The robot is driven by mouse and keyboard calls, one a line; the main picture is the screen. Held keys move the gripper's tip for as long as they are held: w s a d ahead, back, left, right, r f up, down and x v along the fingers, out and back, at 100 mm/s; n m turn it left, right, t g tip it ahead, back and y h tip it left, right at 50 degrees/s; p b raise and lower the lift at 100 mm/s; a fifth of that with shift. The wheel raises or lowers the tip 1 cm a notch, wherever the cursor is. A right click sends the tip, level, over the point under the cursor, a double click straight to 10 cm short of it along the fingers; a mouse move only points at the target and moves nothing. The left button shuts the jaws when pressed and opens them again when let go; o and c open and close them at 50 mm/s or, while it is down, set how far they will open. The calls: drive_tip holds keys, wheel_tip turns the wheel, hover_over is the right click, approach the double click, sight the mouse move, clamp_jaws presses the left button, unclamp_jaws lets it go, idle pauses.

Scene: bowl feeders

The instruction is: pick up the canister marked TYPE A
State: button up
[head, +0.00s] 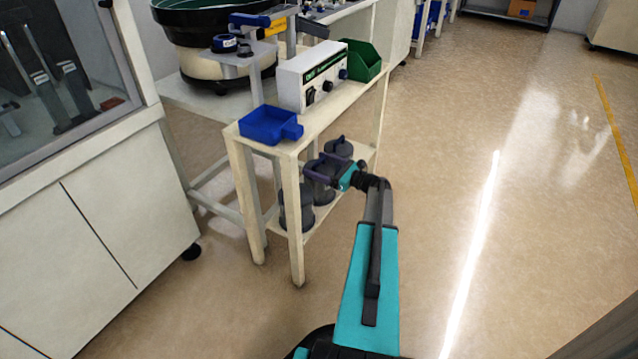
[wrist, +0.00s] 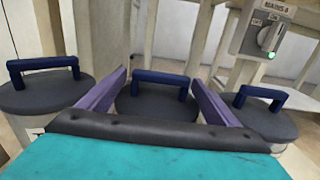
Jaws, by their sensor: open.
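Three dark grey canisters with blue bar handles stand in a row. In the wrist view they are the left canister (wrist: 40,92), the middle canister (wrist: 150,106) and the right canister (wrist: 262,117). In the head view they stand on the lower shelf of a pale stand, with the near one (head: 297,212) clearest and the others partly behind my gripper. No TYPE A marking can be read. My gripper (wrist: 157,77) is open and empty, its purple fingers on either side of the middle canister's handle, apart from it. It also shows at the shelf in the head view (head: 322,166).
The stand's upper shelf (head: 343,101) above holds a blue tray (head: 267,124), a white control box (head: 312,76) and a green bin (head: 362,60). Stand legs (head: 292,220) flank the canisters. The floor to the right (head: 520,200) is clear.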

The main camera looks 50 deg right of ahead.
clamp_jaws()
drive_tip(key=shift+r, duration=0.1)
idle(0.5)
drive_tip(key=shift+r, duration=0.1)
drive_tip(key=shift+r+p, duration=0.55)
drive_tip(key=shift+r, duration=0.35)
wheel_tip(320, 180, up, 2)
drive_tip(key=shift+r+p, duration=0.1)
drive_tip(key=shift+p, duration=0.45)
drive_tip(key=d+p+v, duration=0.1)
drive_tip(key=p+v, duration=0.2)
drive_tip(key=v, duration=1.3)
drive_tip(key=shift+r+p, duration=0.3)
drive_tip(key=shift+w, duration=0.1)
